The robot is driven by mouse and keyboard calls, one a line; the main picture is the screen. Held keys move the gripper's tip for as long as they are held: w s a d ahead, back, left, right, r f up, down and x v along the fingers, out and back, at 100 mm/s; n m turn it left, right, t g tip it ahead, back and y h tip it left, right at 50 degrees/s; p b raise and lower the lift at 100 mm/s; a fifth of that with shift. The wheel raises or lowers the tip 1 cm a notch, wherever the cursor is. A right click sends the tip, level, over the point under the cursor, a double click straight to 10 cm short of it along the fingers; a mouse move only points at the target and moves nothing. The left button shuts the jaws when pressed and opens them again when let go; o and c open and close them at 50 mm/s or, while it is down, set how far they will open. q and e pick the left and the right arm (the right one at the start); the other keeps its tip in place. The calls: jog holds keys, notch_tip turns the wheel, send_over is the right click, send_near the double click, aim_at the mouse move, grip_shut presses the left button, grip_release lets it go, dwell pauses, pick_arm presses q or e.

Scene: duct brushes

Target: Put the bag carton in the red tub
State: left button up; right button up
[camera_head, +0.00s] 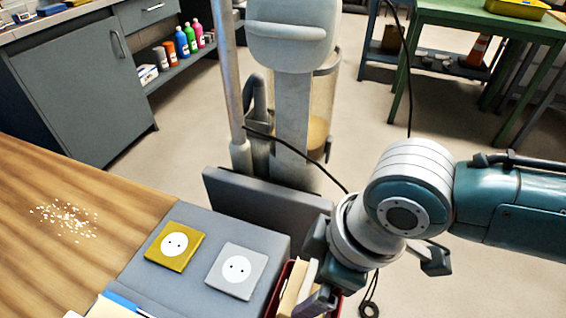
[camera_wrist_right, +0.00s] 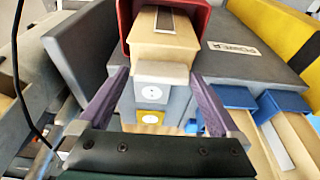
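The red tub (camera_head: 271,303) is at the bottom centre of the head view, partly covered by my right gripper (camera_head: 314,290). The tub also shows at the top of the right wrist view (camera_wrist_right: 203,18). A tan carton (camera_head: 290,290), seemingly the bag carton, stands inside it. It shows in the wrist view (camera_wrist_right: 165,44) with a dark strip on top. My right gripper's purple fingers (camera_wrist_right: 160,88) are spread wide, their tips close to the carton's near end. Contact cannot be made out. My left gripper is not in view.
A yellow socket plate (camera_head: 174,246) and a grey one (camera_head: 235,271) lie on a grey surface left of the tub. White bits (camera_head: 65,219) are scattered on the wooden table (camera_head: 130,206). Blue-ended boxes (camera_wrist_right: 283,104) are right in the wrist view. A grey panel (camera_head: 265,203) stands behind.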

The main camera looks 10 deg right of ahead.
jog(key=shift+r, duration=0.1)
jog(key=a+p+v, duration=0.1)
jog(key=p+v, duration=0.9)
jog(key=v, duration=0.4)
jog(key=shift+w+r, duration=0.35)
jog(key=shift+r, duration=0.1)
